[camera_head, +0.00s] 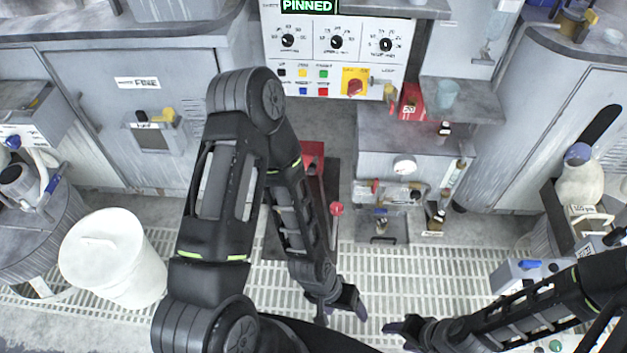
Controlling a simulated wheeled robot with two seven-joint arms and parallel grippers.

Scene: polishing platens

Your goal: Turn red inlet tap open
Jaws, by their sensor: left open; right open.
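A small red tap handle (375,186) shows on the pipework below the grey cabinet with the round dial, right of centre. Which way it is turned is too small to tell. My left gripper (343,311) is open and empty over the grating, well below the tap in the picture. My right gripper (396,336) is open and empty, low in the picture and right of the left gripper. Neither gripper touches the tap.
A red-knobbed lever (336,208) stands left of the tap. A control panel (336,60) reading PINNED is above. A white bucket (112,258) stands on the left. The floor grating (440,262) between tap and grippers looks mostly clear.

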